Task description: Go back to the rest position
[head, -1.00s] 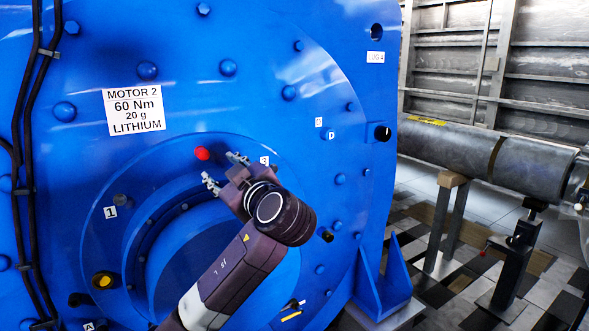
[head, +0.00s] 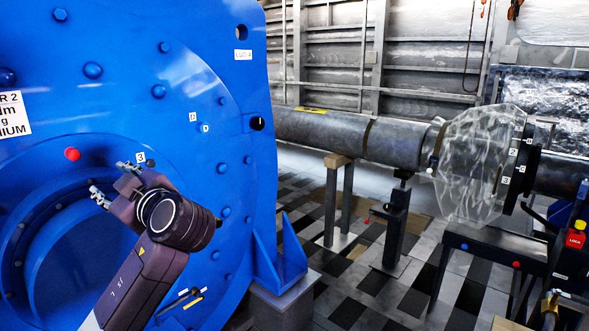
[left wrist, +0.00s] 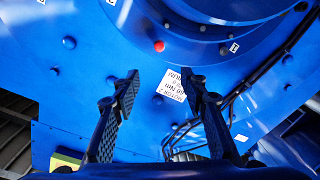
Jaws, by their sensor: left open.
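My left gripper (head: 112,184) is in front of the big blue motor (head: 225,100) in the head view, its arm coming up from the bottom left. The left wrist view shows its two fingers (left wrist: 163,95) spread apart with nothing between them, and the motor face (left wrist: 110,60) beyond. A red cap (head: 72,154) on the motor is just left of the gripper in the head view; a red cap also shows in the left wrist view (left wrist: 159,46). The white motor label (head: 12,114) is cut by the left edge. My right gripper is not in view.
A grey shaft (head: 330,135) on stands (head: 392,230) runs right from behind the motor to a clear faceted shield (head: 475,165). A dark bench (head: 470,240) and a red-topped lock box (head: 575,240) are at the right. The tiled floor (head: 340,270) between is open.

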